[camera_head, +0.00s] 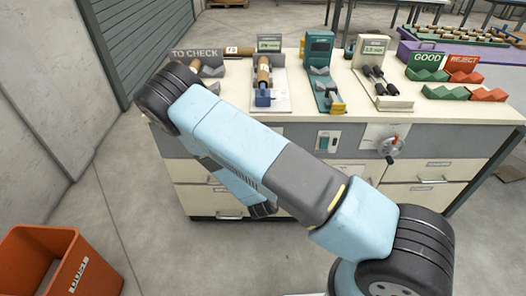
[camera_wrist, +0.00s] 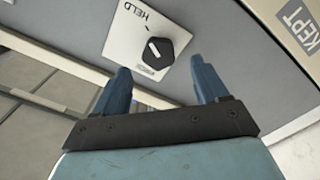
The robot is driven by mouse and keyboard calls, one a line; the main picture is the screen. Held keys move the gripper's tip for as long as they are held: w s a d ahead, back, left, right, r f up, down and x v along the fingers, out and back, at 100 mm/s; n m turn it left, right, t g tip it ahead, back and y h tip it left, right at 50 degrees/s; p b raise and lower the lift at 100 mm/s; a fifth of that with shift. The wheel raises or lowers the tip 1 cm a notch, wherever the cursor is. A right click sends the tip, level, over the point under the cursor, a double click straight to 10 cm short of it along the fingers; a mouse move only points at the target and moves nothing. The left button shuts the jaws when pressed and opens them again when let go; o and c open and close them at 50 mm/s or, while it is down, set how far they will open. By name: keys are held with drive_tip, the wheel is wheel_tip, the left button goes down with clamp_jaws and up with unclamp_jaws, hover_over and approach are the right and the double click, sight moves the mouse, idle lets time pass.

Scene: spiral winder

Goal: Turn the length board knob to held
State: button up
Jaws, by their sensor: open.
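In the wrist view a black knob (camera_wrist: 158,53) with a white pointer line sits on a white plate (camera_wrist: 124,40). The plate is marked HELD, upside down in this view, and is fixed to a grey panel. The pointer line slants towards the upper left of the picture; I cannot tell exactly which mark it meets. My gripper (camera_wrist: 160,66) is open, with its two blue fingers apart and nothing between them. The knob appears beyond the fingertips, between their lines; no contact shows. In the head view I cannot make out this knob or my fingertips behind my arm.
The bench (camera_head: 235,93) carries several gauges and stands, a green GOOD tray (camera_head: 427,67) and a red REJECT tray (camera_head: 463,68). A crank wheel (camera_head: 391,148) sticks out of its front. An orange bin (camera_head: 48,262) stands at lower left. A KEPT label (camera_wrist: 302,29) shows beside the panel.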

drive_tip(key=s, duration=0.7)
drive_tip(key=shift+s, duration=0.2)
drive_tip(key=shift+a, duration=0.1)
drive_tip(key=w+r+m+g, duration=0.6)
drive_tip(key=w+r+m, duration=0.15)
drive_tip(key=r, duration=0.25)
drive_tip(key=s+d+r+g+y, duration=0.1)
drive_tip(key=d+r+g, duration=0.15)
drive_tip(key=r, duration=0.55)
drive_tip(key=s+d+r+g+y, duration=0.1)
drive_tip(key=d+r, duration=0.2)
drive_tip(key=r, duration=0.6)
drive_tip(key=s+d+r+g, duration=0.2)
drive_tip(key=s+d+r, duration=0.6)
drive_tip(key=s+r, duration=0.4)
drive_tip(key=s+d+r, duration=0.3)
drive_tip(key=s+d, duration=0.1)
drive_tip(key=s, duration=0.3)
drive_tip(key=s+d+r+h, duration=0.1)
drive_tip(key=s+d+r, duration=0.2)
drive_tip(key=s, duration=0.3)
drive_tip(key=shift+s+d+r+g, duration=0.25)
drive_tip(key=shift+s+d+g, duration=0.15)
drive_tip(key=shift+d+g, duration=0.05)
